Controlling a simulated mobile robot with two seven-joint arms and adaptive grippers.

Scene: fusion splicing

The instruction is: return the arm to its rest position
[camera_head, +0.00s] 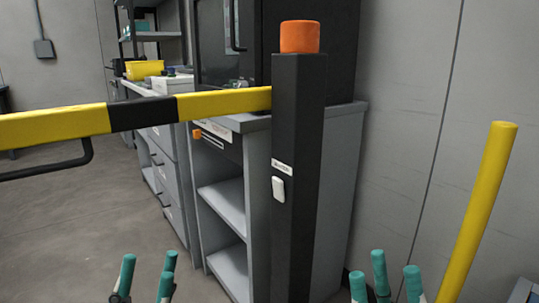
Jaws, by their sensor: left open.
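My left gripper (147,277) shows at the bottom left edge with teal fingertips spread apart, open and empty. My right gripper (387,285) shows at the bottom right edge, its teal fingertips also apart with nothing between them. Both arms behind the fingers are out of view below. A yellow and black barrier bar (215,104) runs level from the left edge to a black post (298,185) with an orange cap (300,37). The post carries a small label and a white switch (278,189). Neither gripper appears to touch the bar or post.
A grey shelf cabinet (345,180) stands behind the post, with a large dark cabinet (345,35) on top. A yellow post (477,210) leans at the right. A yellow bin (145,69) sits on the back counter. Open floor (75,230) lies at the left.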

